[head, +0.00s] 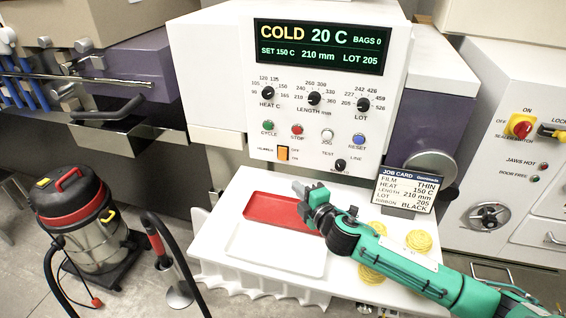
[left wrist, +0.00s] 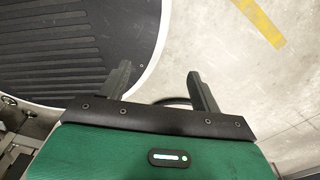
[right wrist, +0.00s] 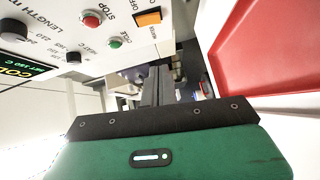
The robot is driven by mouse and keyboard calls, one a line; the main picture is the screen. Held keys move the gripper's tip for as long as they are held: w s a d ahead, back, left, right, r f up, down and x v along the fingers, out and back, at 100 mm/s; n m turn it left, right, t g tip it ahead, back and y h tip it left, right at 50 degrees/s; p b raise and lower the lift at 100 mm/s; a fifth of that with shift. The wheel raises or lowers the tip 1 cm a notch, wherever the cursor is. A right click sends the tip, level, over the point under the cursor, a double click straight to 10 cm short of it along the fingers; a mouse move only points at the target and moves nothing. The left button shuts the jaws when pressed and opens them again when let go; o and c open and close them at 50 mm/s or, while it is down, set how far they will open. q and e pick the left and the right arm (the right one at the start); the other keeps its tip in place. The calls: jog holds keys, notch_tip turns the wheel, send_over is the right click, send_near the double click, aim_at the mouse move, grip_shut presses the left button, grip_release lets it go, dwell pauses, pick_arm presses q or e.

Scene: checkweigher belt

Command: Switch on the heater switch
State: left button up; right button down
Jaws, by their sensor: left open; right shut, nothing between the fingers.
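The heater switch (head: 283,153) is an orange rocker with ON and OFF marks at the lower left of the white control panel (head: 216,80). It also shows in the right wrist view (right wrist: 148,17). The display (head: 318,46) reads COLD 20 C, SET 150 C. My right gripper (head: 298,187) is shut and empty, over the red tray, below the switch and apart from it. In the right wrist view its fingers (right wrist: 158,82) are together. My left gripper (left wrist: 162,82) is open and empty above the floor; the head view does not show it.
The red tray (head: 270,208) lies on the white table (head: 215,240) with several yellow coils (head: 418,240). Knobs and coloured buttons (head: 297,129) sit above and beside the switch. A job card (head: 406,189) stands to the right. A vacuum cleaner (head: 80,220) stands on the floor at left.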

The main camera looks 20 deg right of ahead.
jog(key=p, duration=0.2)
send_near(278, 158)
jog(key=s+a, duration=0.2)
jog(key=s, duration=0.1)
jog(key=w, duration=0.2)
jog(key=w+p, duration=0.1)
jog(key=w, duration=0.2)
jog(key=w+d+p, duration=0.1)
jog(key=w, duration=0.2)
jog(key=shift+w+f, duration=0.2)
jog(key=shift+f, duration=0.15)
pick_arm(q)
jog(key=r, duration=0.4)
jog(key=shift+w, duration=0.4)
pick_arm(e)
jog(key=shift+w, duration=0.15)
